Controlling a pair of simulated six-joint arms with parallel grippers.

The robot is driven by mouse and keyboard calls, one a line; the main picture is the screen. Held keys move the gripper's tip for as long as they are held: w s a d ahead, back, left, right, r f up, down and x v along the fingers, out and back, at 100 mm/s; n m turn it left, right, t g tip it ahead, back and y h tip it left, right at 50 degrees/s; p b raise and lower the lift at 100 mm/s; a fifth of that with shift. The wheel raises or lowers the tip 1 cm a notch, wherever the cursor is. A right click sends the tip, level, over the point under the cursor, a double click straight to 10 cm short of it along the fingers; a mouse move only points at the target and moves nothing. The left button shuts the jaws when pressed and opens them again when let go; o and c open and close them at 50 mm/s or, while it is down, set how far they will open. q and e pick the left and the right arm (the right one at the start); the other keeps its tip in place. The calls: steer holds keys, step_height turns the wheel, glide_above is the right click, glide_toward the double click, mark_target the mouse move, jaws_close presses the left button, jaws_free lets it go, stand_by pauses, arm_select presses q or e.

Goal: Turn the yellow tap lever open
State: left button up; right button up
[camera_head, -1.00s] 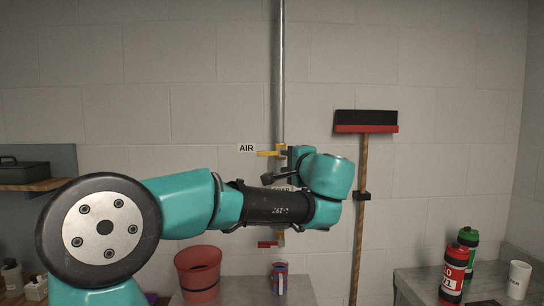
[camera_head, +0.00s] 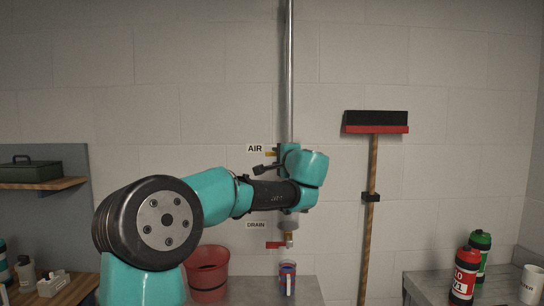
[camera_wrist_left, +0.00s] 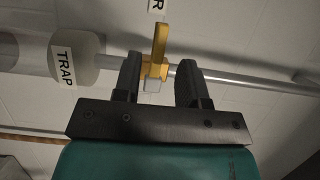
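The yellow tap lever (camera_head: 271,154) sticks out to the left of the vertical pipe, beside the AIR sign. My wrist hides the tap body in the head view. In the left wrist view the yellow lever (camera_wrist_left: 160,42) stands across the pipe, with its tap body near the left finger. My left gripper (camera_wrist_left: 160,80) is open, with its two dark fingers apart around the tap area; I cannot tell whether a finger touches it. In the head view a dark part of the left gripper (camera_head: 264,168) shows just below the lever. My right gripper is not in view.
A red lever (camera_head: 275,245) sits lower on the pipe under the DRAIN sign (camera_head: 256,225). A squeegee (camera_head: 372,190) hangs at right.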

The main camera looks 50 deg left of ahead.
mark_target(273, 155)
arm_select(q)
steer(key=x, duration=0.5)
steer(key=shift+w+a, duration=0.1)
steer(key=shift+a, duration=0.2)
steer(key=shift+c, duration=0.2)
jaws_close()
